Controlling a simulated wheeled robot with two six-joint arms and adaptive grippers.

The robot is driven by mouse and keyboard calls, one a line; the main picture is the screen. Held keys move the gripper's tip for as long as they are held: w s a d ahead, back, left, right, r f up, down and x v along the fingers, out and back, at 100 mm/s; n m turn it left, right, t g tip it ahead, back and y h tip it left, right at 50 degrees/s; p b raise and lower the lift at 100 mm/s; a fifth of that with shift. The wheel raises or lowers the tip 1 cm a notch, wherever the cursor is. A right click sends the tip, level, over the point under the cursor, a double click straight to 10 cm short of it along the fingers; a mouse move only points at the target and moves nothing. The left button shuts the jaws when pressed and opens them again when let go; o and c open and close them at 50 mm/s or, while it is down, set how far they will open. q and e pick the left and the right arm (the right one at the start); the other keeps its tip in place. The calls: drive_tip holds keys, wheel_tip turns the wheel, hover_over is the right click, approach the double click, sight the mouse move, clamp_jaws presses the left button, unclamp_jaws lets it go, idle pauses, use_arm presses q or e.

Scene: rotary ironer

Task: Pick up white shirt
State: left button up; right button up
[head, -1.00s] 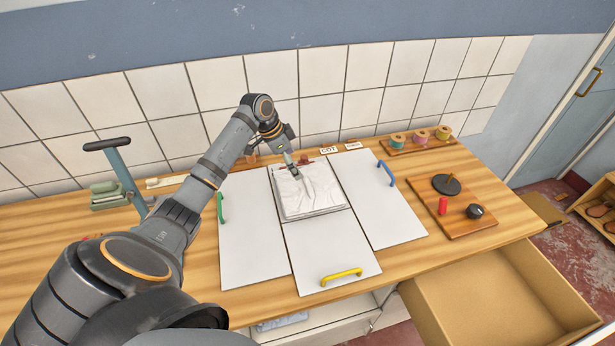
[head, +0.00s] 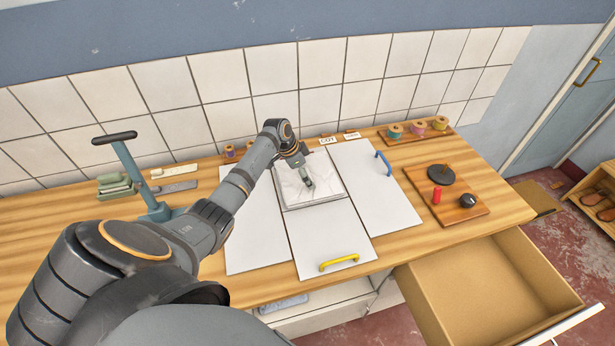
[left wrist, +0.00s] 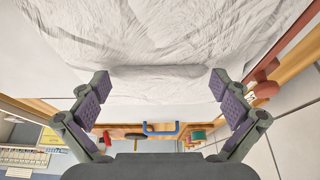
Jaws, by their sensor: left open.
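The white shirt (head: 318,184) lies folded flat on the middle of the white board set at the back of the table. It fills the upper part of the left wrist view (left wrist: 160,45), with a raised fold near its middle. My left gripper (head: 307,182) is over the shirt in the head view. In the left wrist view its two fingers (left wrist: 160,92) are spread wide with purple pads, and nothing is between them except the view of the cloth. I cannot tell whether the fingertips touch the cloth. My right gripper does not show.
White side panels lie left and right of the shirt, with a blue handle (head: 384,163) on the right one. A yellow handle (head: 339,263) is on the front panel. Thread spools (head: 417,128) stand back right. A drawer (head: 490,285) is open at front right. A blue-grey T-handled stand (head: 135,175) is at left.

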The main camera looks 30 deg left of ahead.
use_arm(q)
drive_tip(key=shift+s+r, duration=0.1)
drive_tip(key=shift+s, duration=0.05)
drive_tip(key=c, duration=1)
drive_tip(key=shift+c, duration=0.2)
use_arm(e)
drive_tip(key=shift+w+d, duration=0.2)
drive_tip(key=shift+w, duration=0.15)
use_arm(q)
drive_tip(key=shift+d+r+b, duration=0.15)
drive_tip(key=shift+r+b, duration=0.15)
drive_tip(key=shift+b, duration=0.3)
wheel_tip(320, 180, up, 6)
drive_tip(key=shift+r+b, duration=0.15)
drive_tip(key=shift+b, duration=0.95)
drive_tip(key=s+d+b, duration=0.4)
drive_tip(key=s+d, duration=0.9)
drive_tip(key=d, duration=0.2)
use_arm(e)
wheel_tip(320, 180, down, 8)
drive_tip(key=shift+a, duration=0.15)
